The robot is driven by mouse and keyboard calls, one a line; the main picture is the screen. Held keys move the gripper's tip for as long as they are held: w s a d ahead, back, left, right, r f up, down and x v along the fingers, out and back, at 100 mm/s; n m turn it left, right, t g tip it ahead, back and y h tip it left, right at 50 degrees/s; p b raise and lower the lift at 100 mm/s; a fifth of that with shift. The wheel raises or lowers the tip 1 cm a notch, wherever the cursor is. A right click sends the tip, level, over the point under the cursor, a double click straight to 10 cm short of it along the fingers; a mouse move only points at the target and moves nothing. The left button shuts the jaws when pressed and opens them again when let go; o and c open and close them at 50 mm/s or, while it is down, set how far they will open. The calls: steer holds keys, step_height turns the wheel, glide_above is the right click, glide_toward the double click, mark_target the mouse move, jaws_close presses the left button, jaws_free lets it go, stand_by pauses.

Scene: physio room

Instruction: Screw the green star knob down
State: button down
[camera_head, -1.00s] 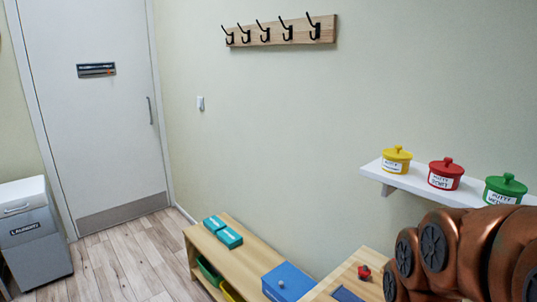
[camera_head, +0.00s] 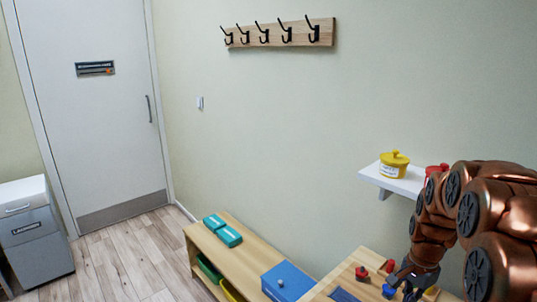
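My gripper (camera_head: 410,285) is low over the wooden table (camera_head: 342,275) at the lower right, pointing down. Its fingers are small and dark, and I cannot tell whether they are open or shut. A red knob (camera_head: 361,272) stands on the table to the left of my gripper. Another small red piece (camera_head: 390,265) and a blue piece (camera_head: 387,291) are close beside the fingers. I cannot make out the green star knob; it may be hidden behind my gripper or outside the picture.
A white wall shelf (camera_head: 400,182) bears a yellow pot (camera_head: 394,164) and a red pot (camera_head: 430,171), the latter partly behind my arm. A low wooden bench (camera_head: 237,262) carries teal boxes (camera_head: 229,236) and a blue box (camera_head: 287,281).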

steer(key=shift+w+d+f+m+p, duration=0.15)
steer(key=shift+w+d+f+m, duration=0.45)
steer(key=shift+d+f, duration=0.5)
steer(key=shift+w+d+f+m+p, duration=0.2)
steer(key=shift+w+d+f+m, duration=0.2)
steer(key=shift+w+d+f, duration=0.6)
steer(key=shift+w+d+f+m+p, duration=0.15)
steer(key=shift+w+d+f+m, duration=0.4)
steer(key=shift+d+f, duration=0.55)
steer(key=shift+d+f+b, duration=0.2)
steer(key=shift+f+b, duration=0.45)
steer(key=shift+f, duration=1.5)
steer(key=shift+w+d+r, duration=0.1)
steer(key=shift+w, duration=0.05)
steer(key=shift+w+a+b, duration=0.3)
steer(key=shift+w+b, duration=0.4)
steer(key=shift+b, duration=0.45)
steer(key=shift+w+b, duration=0.7)
steer(key=shift+b, duration=0.1)
steer(key=shift+a, duration=0.4)
steer(key=shift+r, duration=0.15)
